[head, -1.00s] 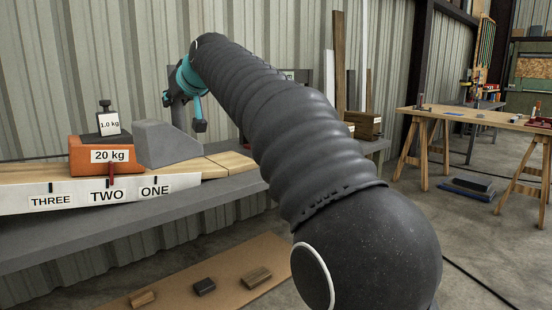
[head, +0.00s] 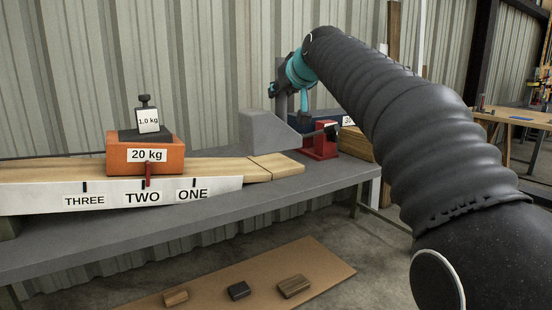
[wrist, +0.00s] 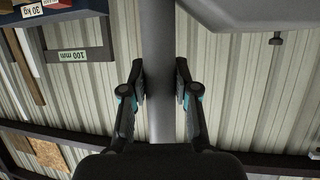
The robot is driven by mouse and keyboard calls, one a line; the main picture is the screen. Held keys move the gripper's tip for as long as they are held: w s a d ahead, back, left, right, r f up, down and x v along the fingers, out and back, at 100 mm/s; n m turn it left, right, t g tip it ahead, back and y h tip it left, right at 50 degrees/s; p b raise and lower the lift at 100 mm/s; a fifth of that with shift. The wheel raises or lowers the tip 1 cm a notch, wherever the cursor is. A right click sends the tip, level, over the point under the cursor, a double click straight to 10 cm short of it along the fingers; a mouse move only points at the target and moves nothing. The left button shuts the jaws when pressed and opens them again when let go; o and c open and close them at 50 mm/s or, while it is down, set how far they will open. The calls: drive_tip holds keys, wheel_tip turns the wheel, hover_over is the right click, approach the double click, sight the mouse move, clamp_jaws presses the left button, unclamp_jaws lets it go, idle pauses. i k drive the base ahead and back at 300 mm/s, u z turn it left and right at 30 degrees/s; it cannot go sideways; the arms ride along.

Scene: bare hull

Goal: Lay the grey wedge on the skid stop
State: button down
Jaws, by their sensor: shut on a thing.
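The grey wedge (head: 266,133) stands right of the orange weight in the head view, its slope falling to the right. A grey upright bar (head: 281,104) rises behind it and appears to belong to it. My gripper (wrist: 162,85) is shut on this bar in the wrist view. In the head view my gripper is mostly hidden behind the teal wrist and bar. I cannot tell whether the wedge touches the planks below. A red block with a dark bar (head: 320,143) sits just right of the wedge's low end; I cannot tell if it is the skid stop.
The orange 20 kg weight (head: 124,157), with a 1.0 kg weight (head: 148,121) on top, stands on the wooden planks (head: 50,172). A blue box (head: 335,119) and a wooden block (head: 357,145) stand at the bench's right. Small blocks lie on a floor board (head: 325,265).

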sight(274, 161)
drive_tip(key=i, duration=1.4)
